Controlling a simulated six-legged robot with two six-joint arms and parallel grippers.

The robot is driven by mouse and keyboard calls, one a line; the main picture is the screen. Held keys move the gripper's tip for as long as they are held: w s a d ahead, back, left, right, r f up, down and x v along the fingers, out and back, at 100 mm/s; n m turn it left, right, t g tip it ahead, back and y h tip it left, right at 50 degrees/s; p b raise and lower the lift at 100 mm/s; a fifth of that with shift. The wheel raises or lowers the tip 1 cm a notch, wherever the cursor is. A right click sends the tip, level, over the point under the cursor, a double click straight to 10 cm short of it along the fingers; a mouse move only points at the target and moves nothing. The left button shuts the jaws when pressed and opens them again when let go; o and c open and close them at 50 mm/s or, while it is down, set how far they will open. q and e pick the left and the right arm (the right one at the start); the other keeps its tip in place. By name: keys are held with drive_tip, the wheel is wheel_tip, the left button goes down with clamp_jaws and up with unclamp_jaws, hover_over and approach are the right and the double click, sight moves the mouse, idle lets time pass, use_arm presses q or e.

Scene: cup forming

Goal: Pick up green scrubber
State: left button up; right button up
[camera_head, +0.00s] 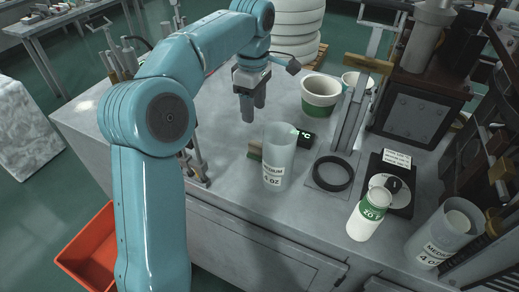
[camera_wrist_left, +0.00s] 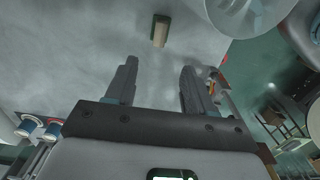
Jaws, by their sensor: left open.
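The green scrubber (camera_head: 255,151) is a small block with a green and a tan part. In the head view it lies on the grey bench, partly hidden behind the clear cup marked MEDIUM 4 OZ (camera_head: 277,165). In the left wrist view the scrubber (camera_wrist_left: 160,30) lies beyond the fingertips, near the line between them. My left gripper (camera_head: 252,108) points down above the bench, behind the scrubber and apart from it. Its fingers stand apart with nothing between them, as the left wrist view (camera_wrist_left: 160,75) shows. My right gripper is not in view.
Behind the clear cup are a small dark display (camera_head: 305,138) and a green-and-white tub (camera_head: 319,96). A black ring (camera_head: 333,174), a green-and-white cup (camera_head: 368,214) and a scale (camera_head: 401,199) stand to the right. Upright metal rods (camera_head: 196,160) stand left of the scrubber.

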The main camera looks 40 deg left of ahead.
use_arm(q)
hover_over(256, 144)
drive_tip(key=f, duration=0.7)
drive_tip(key=shift+s+a+b, duration=0.1)
drive_tip(key=shift+s+b, duration=0.2)
drive_tip(key=shift+s, duration=0.05)
drive_tip(key=shift+a+f, duration=0.1)
drive_tip(key=shift+f, duration=0.3)
drive_tip(key=f, duration=0.4)
drive_tip(key=shift+w+d+f, duration=0.15)
drive_tip(key=shift+w+d, duration=0.15)
drive_tip(key=shift+f, duration=0.4)
drive_tip(key=shift+w+a+f, duration=0.15)
drive_tip(key=shift+w+f, duration=0.05)
drive_tip(key=shift+f, duration=0.1)
drive_tip(key=shift+s+r, duration=0.1)
drive_tip(key=c, duration=1)
